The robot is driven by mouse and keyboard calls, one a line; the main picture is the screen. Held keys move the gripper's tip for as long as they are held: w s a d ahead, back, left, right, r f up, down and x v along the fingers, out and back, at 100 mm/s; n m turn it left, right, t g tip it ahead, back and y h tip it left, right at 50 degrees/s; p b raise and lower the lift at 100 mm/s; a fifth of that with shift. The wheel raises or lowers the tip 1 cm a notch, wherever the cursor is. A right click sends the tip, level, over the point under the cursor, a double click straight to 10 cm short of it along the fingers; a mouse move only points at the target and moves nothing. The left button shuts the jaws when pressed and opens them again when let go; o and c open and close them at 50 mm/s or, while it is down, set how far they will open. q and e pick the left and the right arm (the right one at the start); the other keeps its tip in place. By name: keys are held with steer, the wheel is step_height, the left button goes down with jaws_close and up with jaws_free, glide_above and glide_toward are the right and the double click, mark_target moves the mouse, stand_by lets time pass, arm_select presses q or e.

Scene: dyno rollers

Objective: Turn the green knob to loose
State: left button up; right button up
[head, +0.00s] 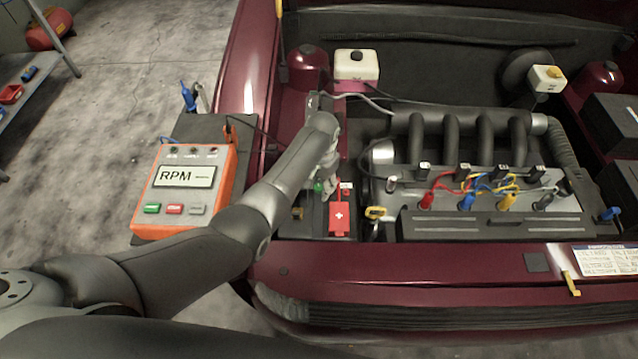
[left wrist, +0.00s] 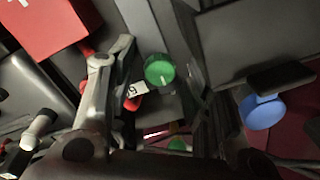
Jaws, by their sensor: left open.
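The green knob (head: 319,187) is a small round cap on the dark block beside the red box with a white cross. In the left wrist view the green knob (left wrist: 159,69) shows a short white mark near its lower edge. My left gripper (head: 328,188) points down over it in the engine bay. In the left wrist view my left gripper (left wrist: 155,46) is open, with one finger on each side of the knob. Gaps show between the fingers and the knob. A white label (left wrist: 137,89) sits beside the knob. My right gripper is not in view.
The red box (head: 339,217) stands close to the gripper; the red box (left wrist: 50,20) also shows in the left wrist view. A blue round part (left wrist: 262,112) is at right there. The orange RPM meter (head: 185,190) and the engine (head: 480,190) flank the arm.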

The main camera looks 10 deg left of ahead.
arm_select(q)
steer(key=shift+c, duration=1.4)
steer(key=c, duration=0.7)
jaws_close()
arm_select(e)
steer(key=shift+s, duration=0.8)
arm_select(q)
steer(key=shift+r+m, duration=0.1)
steer(key=shift+m, duration=0.2)
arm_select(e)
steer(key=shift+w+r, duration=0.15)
arm_select(q)
steer(key=m+p, duration=0.2)
steer(key=m, duration=0.1)
steer(key=m+p, duration=0.1)
steer(key=m, duration=0.2)
steer(key=shift+m, duration=2.1)
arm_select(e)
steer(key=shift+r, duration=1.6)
